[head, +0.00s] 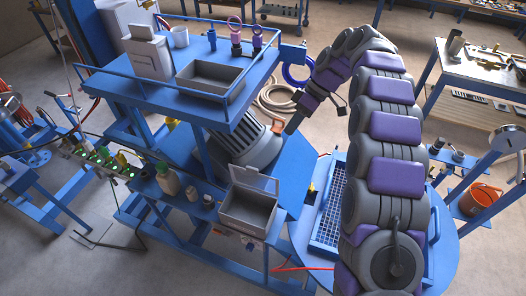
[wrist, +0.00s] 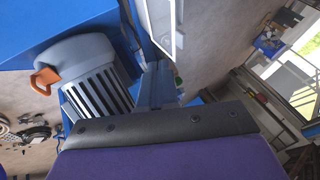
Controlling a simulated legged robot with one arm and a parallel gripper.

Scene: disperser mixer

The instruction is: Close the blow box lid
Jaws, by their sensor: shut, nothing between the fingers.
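The blow box appears to be the open grey box (head: 248,212) on the lower blue shelf in the head view. Its lid (head: 254,179) stands raised and tilted at the back edge, so the box is open and its inside shows. My gripper (head: 292,126) is shut and empty, above and to the right of the lid, beside the grey motor and apart from the box. A pale-framed panel (wrist: 163,25) at the top there may be the lid; I cannot tell.
A ribbed grey motor (head: 252,145) with an orange part stands behind the box. Bottles (head: 167,180) stand left of the box on the shelf. An upper blue shelf (head: 150,92) carries another open grey tray (head: 208,77). A blue grid (head: 328,212) lies right.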

